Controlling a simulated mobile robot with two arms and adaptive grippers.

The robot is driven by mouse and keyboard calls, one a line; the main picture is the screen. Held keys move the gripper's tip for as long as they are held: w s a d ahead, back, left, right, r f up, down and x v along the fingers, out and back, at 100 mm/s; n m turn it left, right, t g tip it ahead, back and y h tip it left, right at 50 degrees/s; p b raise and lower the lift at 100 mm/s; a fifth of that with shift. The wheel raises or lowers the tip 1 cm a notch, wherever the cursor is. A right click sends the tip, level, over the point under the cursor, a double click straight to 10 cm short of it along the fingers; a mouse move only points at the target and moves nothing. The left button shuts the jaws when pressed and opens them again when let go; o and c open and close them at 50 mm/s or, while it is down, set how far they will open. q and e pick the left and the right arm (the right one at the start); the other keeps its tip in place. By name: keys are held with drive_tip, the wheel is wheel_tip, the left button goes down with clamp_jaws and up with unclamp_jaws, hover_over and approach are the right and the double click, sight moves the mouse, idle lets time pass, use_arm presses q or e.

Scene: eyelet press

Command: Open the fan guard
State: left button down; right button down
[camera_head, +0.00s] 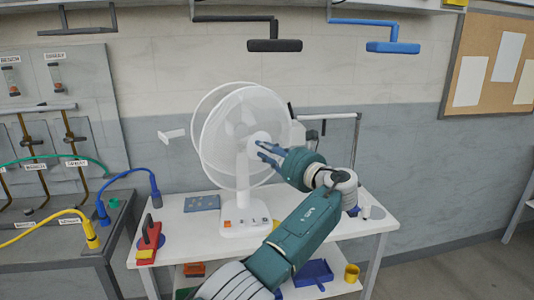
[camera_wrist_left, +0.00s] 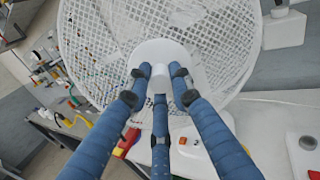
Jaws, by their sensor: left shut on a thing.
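A white desk fan stands on the white table. Its round mesh guard (camera_head: 222,150) faces my left gripper (camera_head: 266,154). A thin white ring (camera_head: 194,112) shows behind and to the left of the guard's disc, with a gap between them at the upper left. In the left wrist view, the blue fingers of my left gripper (camera_wrist_left: 162,82) are shut around the white round hub (camera_wrist_left: 160,52) at the middle of the mesh guard (camera_wrist_left: 95,45). The fan's base (camera_head: 243,230) has an orange button and small controls. My right gripper is not in view.
A white T-shaped piece (camera_head: 172,134) sticks out left of the fan. A blue-grey plate (camera_head: 202,203) and a red-and-yellow tool (camera_head: 148,240) lie on the table (camera_head: 190,232). A hose bench (camera_head: 60,250) stands at the left. Black (camera_head: 274,45) and blue (camera_head: 392,47) brackets hang above.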

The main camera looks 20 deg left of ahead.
use_arm(q)
drive_tip(key=shift+d, duration=0.15)
idle(0.4)
drive_tip(key=c, duration=1.5)
unclamp_jaws()
drive_tip(key=shift+f, duration=0.1)
drive_tip(key=shift+c, duration=0.2)
drive_tip(key=v, duration=0.7)
drive_tip(key=shift+d, duration=0.2)
drive_tip(key=shift+s, duration=0.1)
